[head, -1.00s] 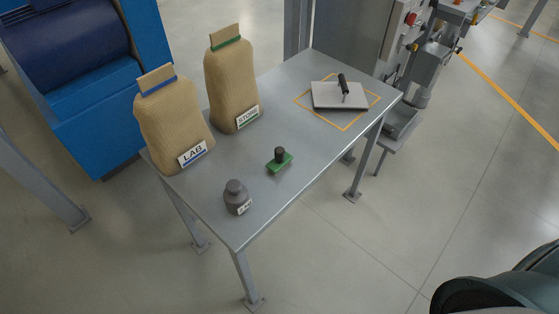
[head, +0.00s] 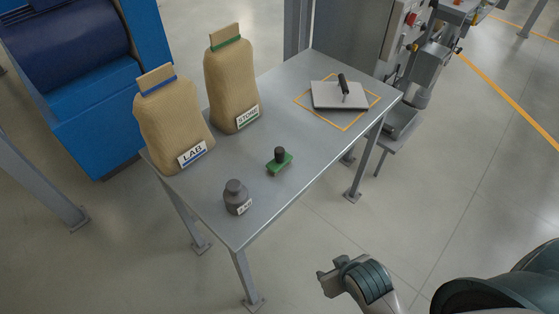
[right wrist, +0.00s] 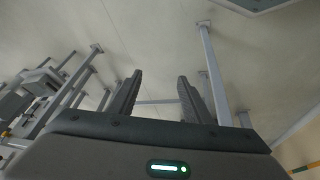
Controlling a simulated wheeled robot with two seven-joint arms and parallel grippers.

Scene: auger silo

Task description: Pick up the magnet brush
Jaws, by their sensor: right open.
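A small green block with a black knob (head: 279,162), which looks like the magnet brush, stands on the grey metal table (head: 310,165) near its front edge. A flat pale plate with a black upright handle (head: 340,96) lies inside a yellow outline at the table's far right; I cannot rule out that this is the brush. My right gripper (head: 325,283) is in front of the table, below and to the right of the green block, clear of both. In the right wrist view its two dark fingers (right wrist: 160,85) are apart with nothing between them. My left gripper is not in view.
A LAB sack (head: 170,120) and a STORE sack (head: 232,85) stand at the table's back left. A grey bottle-shaped weight (head: 236,197) stands near the front left corner. A blue machine (head: 90,90) is behind. Table legs show in the wrist view.

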